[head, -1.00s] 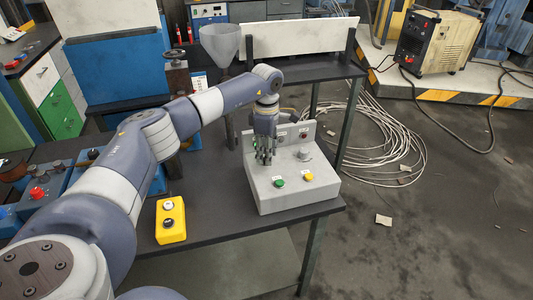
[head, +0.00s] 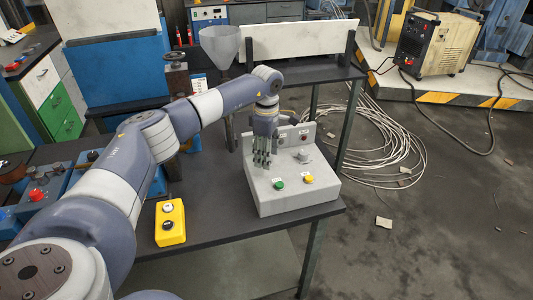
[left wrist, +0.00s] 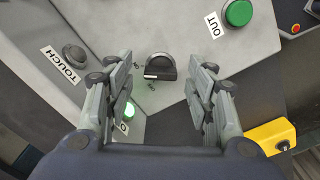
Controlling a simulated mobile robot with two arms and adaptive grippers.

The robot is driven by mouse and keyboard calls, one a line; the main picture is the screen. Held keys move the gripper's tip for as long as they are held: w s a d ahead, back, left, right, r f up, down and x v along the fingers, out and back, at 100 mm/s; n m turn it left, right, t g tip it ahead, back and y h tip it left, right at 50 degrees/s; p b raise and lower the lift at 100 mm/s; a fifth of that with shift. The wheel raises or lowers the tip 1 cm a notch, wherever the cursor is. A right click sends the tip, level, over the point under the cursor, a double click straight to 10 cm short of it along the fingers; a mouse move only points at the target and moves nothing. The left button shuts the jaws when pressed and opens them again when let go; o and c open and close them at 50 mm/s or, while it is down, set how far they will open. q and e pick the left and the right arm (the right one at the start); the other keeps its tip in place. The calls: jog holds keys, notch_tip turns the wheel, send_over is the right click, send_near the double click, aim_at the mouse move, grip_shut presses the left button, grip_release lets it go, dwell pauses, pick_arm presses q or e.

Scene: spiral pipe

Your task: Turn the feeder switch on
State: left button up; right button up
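The grey control box (head: 290,204) stands on the dark table. My left gripper (head: 262,163) hangs over the left part of the box, pointing down. In the left wrist view its fingers (left wrist: 165,100) are apart, with the switch showing between and beyond them and nothing held. The fingers hide the switch in the head view. My right gripper is not in view.
The box also bears a green button (head: 279,183), a yellow button (head: 308,178) and a round grey knob (head: 304,155). A yellow two-button box (head: 170,222) stands to the left. A funnel (head: 221,42) rises behind.

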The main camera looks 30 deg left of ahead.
pick_arm(q)
notch_tip(320, 180, up, 12)
dwell(0.6)
dwell(0.4)
